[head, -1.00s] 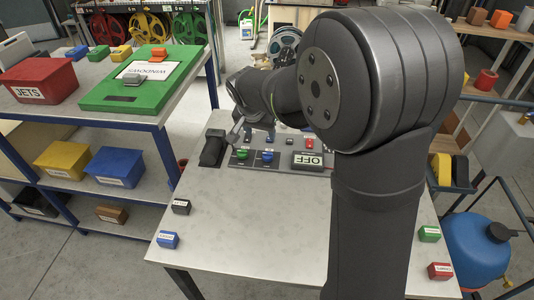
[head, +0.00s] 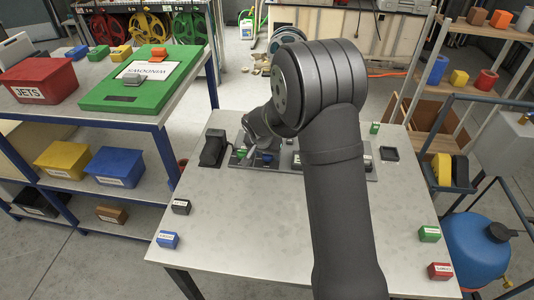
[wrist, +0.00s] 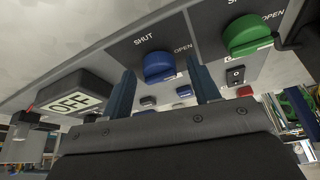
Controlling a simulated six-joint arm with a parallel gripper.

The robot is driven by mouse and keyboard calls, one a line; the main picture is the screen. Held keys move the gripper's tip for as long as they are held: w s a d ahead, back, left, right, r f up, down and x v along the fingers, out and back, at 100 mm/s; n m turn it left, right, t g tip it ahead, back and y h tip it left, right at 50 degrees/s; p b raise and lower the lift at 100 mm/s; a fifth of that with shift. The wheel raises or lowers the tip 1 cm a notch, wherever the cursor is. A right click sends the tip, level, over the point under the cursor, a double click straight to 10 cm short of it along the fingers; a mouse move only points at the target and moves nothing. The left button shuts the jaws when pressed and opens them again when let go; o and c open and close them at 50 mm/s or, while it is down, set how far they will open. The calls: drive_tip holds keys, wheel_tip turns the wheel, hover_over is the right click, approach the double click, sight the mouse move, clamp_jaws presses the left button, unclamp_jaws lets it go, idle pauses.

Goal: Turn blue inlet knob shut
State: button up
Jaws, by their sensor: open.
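The blue inlet knob (wrist: 158,66) sits on the grey panel (wrist: 207,42) in the wrist view, with SHUT printed at its upper left and OPEN to its right. Which mark it points to is not clear. My gripper (wrist: 160,68) is open, with one dark blue finger on each side of the blue knob in the picture. I cannot tell whether either finger touches it. In the head view, the blue knob (head: 267,157) is small and partly hidden by my arm, and my wrist is low over the panel.
A green knob (wrist: 245,36) stands right of the blue one, with its own SHUT and OPEN marks. An OFF display box (wrist: 72,103) is at the left. A black holder (head: 213,148) stands left of the panel. The near tabletop (head: 245,240) is mostly clear.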

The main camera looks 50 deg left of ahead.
drive_tip(key=c, duration=1)
drive_tip(key=shift+n, duration=0.4)
drive_tip(key=n+g+y, duration=0.1)
drive_tip(key=n, duration=0.2)
drive_tip(key=shift+w+d+n, duration=0.1)
drive_tip(key=shift+n, duration=0.2)
drive_tip(key=n+g, duration=0.1)
drive_tip(key=n, duration=0.1)
drive_tip(key=n+y, duration=0.1)
drive_tip(key=n, duration=0.1)
drive_tip(key=shift+w+g, duration=0.15)
drive_tip(key=shift+g, duration=0.25)
drive_tip(key=n, duration=0.2)
drive_tip(key=n+g, duration=0.1)
drive_tip(key=n, duration=0.1)
drive_tip(key=shift+w+n+g, duration=0.15)
drive_tip(key=shift+n+g, duration=0.15)
drive_tip(key=n, duration=0.2)
drive_tip(key=n+g, duration=0.1)
drive_tip(key=n, duration=0.1)
drive_tip(key=shift+w+n+g+h, duration=0.1)
drive_tip(key=shift+n+g+h, duration=0.2)
drive_tip(key=shift+n+h, duration=0.1)
